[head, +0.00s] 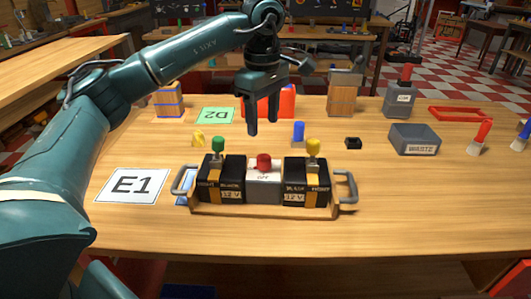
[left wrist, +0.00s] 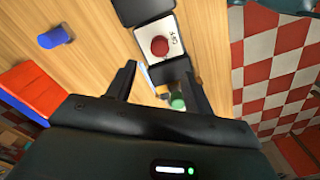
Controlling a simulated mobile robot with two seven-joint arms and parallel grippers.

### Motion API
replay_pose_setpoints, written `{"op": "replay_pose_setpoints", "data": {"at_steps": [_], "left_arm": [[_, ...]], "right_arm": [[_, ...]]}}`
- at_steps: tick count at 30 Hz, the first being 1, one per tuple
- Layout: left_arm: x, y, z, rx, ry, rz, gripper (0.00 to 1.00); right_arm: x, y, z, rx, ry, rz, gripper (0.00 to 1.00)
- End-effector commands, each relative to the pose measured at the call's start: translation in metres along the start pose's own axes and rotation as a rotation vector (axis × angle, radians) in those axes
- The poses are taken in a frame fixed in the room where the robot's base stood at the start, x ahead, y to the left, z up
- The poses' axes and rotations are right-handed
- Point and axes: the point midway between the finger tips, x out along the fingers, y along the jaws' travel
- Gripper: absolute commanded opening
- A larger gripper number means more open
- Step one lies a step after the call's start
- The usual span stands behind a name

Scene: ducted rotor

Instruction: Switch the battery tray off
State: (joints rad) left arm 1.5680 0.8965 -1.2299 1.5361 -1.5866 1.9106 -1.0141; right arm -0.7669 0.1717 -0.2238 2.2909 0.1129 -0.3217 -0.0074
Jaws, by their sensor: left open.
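The battery tray (head: 262,211) is a wooden carrier with grey handles at the table's front middle. It holds two black 12 V batteries (head: 209,190) and (head: 306,192), topped by a green knob (head: 218,144) and a yellow knob (head: 313,146). Between them is a white switch box (head: 264,184) with a red knob (head: 264,162). In the left wrist view the red knob (left wrist: 160,47) and lettering on the white box (left wrist: 168,34) show ahead of the fingers. My left gripper (head: 266,127) is open and empty, pointing down above and apart from the red knob. My right gripper is out of view.
An E1 card (head: 131,185) lies left of the tray. The table right of the tray is clear.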

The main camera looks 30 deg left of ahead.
Motion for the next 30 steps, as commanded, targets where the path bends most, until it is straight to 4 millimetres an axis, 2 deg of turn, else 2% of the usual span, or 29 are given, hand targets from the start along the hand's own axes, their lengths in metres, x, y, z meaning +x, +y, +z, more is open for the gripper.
{"op": "replay_pose_setpoints", "data": {"at_steps": [1, 6, 12, 18, 26, 30], "left_arm": [[0.014, -0.001, -0.001, 0.0, 0.001, -0.006, 0.52], [0.049, -0.001, 0.0, -0.001, 0.0, -0.004, 0.52], [0.079, -0.001, 0.0, -0.001, 0.0, -0.002, 0.52], [0.09, 0.0, 0.001, 0.0, -0.001, 0.0, 0.52], [0.09, 0.0, 0.001, 0.0, -0.002, 0.0, 0.52], [0.09, 0.0, 0.001, 0.0, -0.002, 0.0, 0.41]], "right_arm": [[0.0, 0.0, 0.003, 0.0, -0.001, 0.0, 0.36], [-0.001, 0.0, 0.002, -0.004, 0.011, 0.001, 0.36], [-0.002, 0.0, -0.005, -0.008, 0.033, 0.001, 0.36], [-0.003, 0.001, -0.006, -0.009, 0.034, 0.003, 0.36], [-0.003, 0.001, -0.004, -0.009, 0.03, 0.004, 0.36], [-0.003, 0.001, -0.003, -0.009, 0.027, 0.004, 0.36]]}}
